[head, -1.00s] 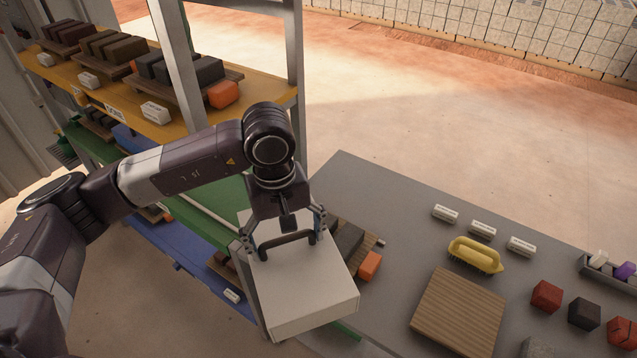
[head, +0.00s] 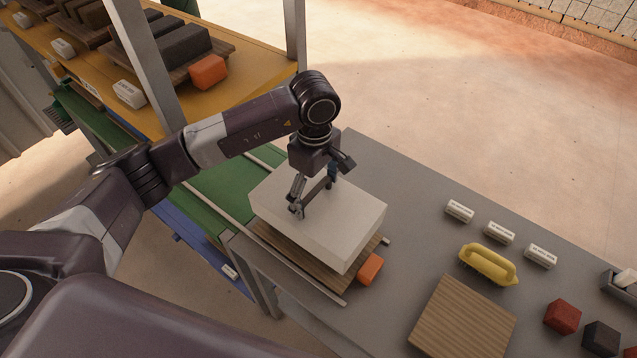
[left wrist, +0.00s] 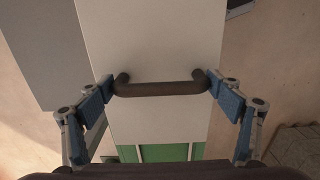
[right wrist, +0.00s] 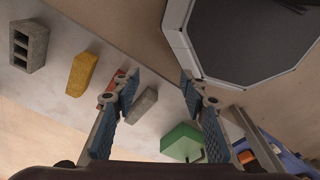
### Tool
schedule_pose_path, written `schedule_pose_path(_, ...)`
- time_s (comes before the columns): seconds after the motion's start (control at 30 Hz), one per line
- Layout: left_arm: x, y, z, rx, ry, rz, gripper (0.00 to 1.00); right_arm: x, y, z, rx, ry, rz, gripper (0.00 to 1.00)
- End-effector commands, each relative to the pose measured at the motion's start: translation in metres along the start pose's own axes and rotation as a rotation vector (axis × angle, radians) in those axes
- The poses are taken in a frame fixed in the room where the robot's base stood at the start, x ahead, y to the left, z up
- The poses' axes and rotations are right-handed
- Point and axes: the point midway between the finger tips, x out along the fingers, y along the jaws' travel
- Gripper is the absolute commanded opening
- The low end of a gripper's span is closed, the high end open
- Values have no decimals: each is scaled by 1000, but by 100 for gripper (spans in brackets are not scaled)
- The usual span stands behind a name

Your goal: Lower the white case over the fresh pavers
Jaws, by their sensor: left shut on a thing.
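The white case (head: 320,222) is a pale box with a dark handle on top, seen in the head view. My left gripper (head: 314,194) is shut on that handle, which also shows between the fingers in the left wrist view (left wrist: 160,89). The case is above a wooden board (head: 292,268) at the table's left end. It hides whatever lies on the board beneath it, so no pavers show there. I cannot tell whether the case touches the board. My right gripper (right wrist: 160,88) is open and empty in the right wrist view.
An orange block (head: 370,268) sits at the board's right corner, close to the case. A yellow brush (head: 488,264), a bare wooden board (head: 462,316) and several white labels stand farther right on the grey table. A shelf rack (head: 250,95) with blocks stands behind left.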

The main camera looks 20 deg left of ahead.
Motion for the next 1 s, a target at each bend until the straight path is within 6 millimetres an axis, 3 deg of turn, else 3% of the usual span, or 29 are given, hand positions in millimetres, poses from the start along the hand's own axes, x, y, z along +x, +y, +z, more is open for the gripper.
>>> schedule_pose_path(0.1, 6, 0, 0, 1, -1, 1, 32, 1, -2, 28, 0, -39, -2, 40)
schedule_pose_path(0.27, 17, 0, 0, 0, -1, 1, 32, 3, -4, 50, 0, -69, -5, 40)
schedule_pose_path(0.37, 25, 0, 0, 0, -1, 1, 32, 6, -4, 48, 0, -65, -5, 40)
schedule_pose_path(0.63, 49, 0, 0, 1, 1, 2, 32, 25, 1, 11, 1, -8, 2, 40)
schedule_pose_path(1.0, 64, 1, 0, 0, 0, 3, 32, 38, -3, 30, 2, -34, -2, 40)
